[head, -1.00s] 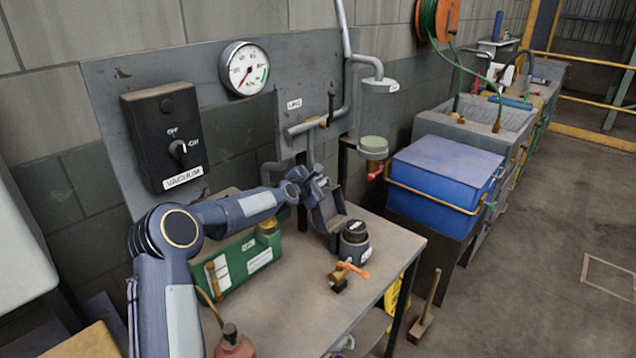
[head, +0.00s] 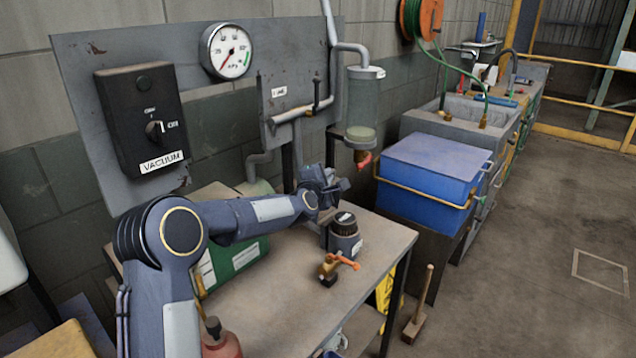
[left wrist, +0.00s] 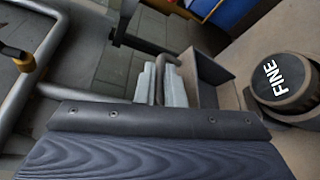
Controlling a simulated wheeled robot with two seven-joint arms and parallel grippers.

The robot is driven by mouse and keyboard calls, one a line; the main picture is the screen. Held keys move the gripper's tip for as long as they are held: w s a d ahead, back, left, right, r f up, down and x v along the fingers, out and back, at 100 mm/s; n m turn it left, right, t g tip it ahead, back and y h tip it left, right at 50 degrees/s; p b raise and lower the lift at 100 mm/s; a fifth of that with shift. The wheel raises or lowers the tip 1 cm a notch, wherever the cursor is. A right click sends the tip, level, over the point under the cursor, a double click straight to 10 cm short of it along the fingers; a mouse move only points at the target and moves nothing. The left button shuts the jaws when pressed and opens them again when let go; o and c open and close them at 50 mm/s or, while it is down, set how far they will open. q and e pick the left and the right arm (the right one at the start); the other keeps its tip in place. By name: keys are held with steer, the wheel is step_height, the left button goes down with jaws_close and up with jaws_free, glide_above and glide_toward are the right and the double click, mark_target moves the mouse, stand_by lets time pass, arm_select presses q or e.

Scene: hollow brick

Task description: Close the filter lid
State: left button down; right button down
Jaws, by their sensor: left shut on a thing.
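My left gripper (head: 330,192) reaches over the table from the left, beside a dark canister (head: 345,236) with a black cap. In the left wrist view the cap reads FINE (left wrist: 283,80), right of the fingers. The two pale fingertips (left wrist: 159,82) are shut on a thin curved handle (left wrist: 160,72). Just right of them is a grey box-like part (left wrist: 207,82) with raised walls, apparently the filter or its lid. In the head view my gripper hides most of that part, so the lid's angle cannot be told. My right gripper is out of view.
A brass valve with an orange lever (head: 342,262) stands at the table's front. A green case (head: 232,265) lies behind my arm. A glass vessel (head: 361,108) and pipes hang above the back. A blue bin (head: 428,168) stands right of the table.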

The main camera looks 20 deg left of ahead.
arm_select(q)
steer(key=shift+s+d+f+m+b, duration=0.4)
steer(key=shift+d+f+m+b, duration=0.25)
steer(key=shift+d+f, duration=0.15)
steer(key=c, duration=1.8)
jaws_free()
steer(key=shift+a, duration=0.1)
steer(key=shift+r, duration=0.25)
